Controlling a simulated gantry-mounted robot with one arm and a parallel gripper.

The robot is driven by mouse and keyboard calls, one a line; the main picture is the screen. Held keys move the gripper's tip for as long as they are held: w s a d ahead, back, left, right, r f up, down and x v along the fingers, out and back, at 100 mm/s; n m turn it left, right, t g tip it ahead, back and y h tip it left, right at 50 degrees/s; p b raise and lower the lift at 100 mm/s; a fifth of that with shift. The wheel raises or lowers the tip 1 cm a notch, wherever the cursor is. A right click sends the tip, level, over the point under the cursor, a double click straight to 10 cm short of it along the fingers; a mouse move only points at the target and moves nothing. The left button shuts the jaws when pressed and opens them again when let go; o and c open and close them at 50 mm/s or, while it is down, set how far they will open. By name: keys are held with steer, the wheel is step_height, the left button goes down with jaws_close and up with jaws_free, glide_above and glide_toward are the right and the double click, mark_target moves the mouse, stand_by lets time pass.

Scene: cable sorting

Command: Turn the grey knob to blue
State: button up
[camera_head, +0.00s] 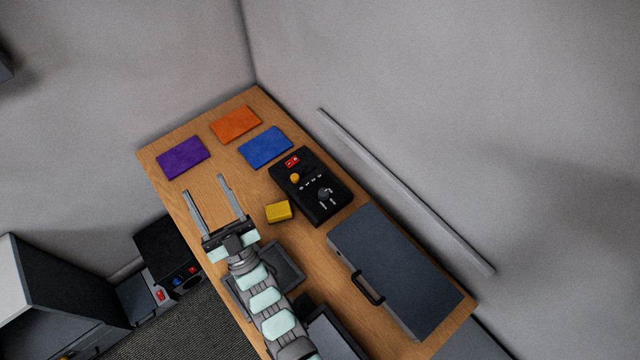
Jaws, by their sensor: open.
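A black control box (325,207) sits on the wooden table, towards its right edge. On its top are a grey knob (324,194) near the lower end, an orange round button (295,178), a row of small switches and a red display (292,161). The knob's pointer direction and any colour marks around it are too small to tell. My gripper (207,190) is open and empty, with its two long fingers spread apart over the table. It is to the left of the control box and clear of it.
Purple (183,158), orange (236,123) and blue (265,147) mats lie at the far end. A yellow block (278,211) sits between my gripper and the control box. A large grey case (400,270) with a black handle lies at the right. Bare table surrounds the fingers.

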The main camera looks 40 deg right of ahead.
steer(key=w+d+f+m+g+b, duration=0.1)
steer(key=w+d+f+g+b, duration=0.6)
steer(key=w+d+f+g, duration=1.05)
steer(key=g+y+b, duration=0.6)
steer(key=g+b, duration=0.2)
steer(key=g, duration=0.1)
glide_above(324, 192)
step_height(324, 192, down, 10)
steer(key=r, duration=0.1)
steer(key=shift+n, duration=0.3)
step_height(324, 192, down, 10)
steer(key=shift+f+p, duration=0.15)
steer(key=shift+p, duration=0.25)
steer(key=shift+c, duration=0.4)
